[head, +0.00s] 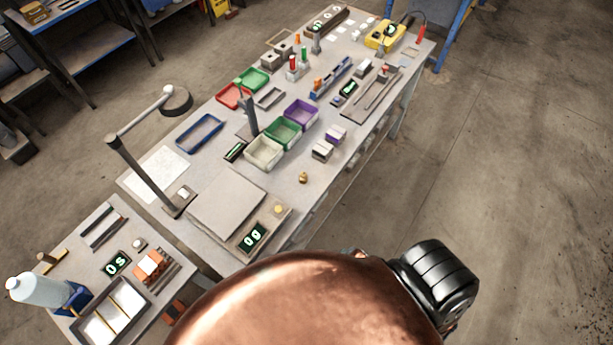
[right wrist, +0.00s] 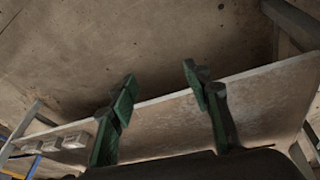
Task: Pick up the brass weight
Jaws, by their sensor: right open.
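The brass weight (head: 303,177) is a small golden knob-topped piece standing upright on the long grey table (head: 312,190), near its right edge, between the bins and the scale. My right gripper (right wrist: 160,90) shows only in the right wrist view. Its two green-padded fingers are wide apart with nothing between them, near the edge of a table. The brass weight cannot be made out in that view. My left gripper is not in view. My copper-coloured arm part covers the bottom middle of the head view.
A scale (head: 252,237) with a lit display and a flat plate (head: 227,203) lie left of the weight. White (head: 264,153), green (head: 283,133) and purple (head: 301,113) bins stand behind it. Small boxes (head: 323,151) stand to its upper right. Open floor lies to the right.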

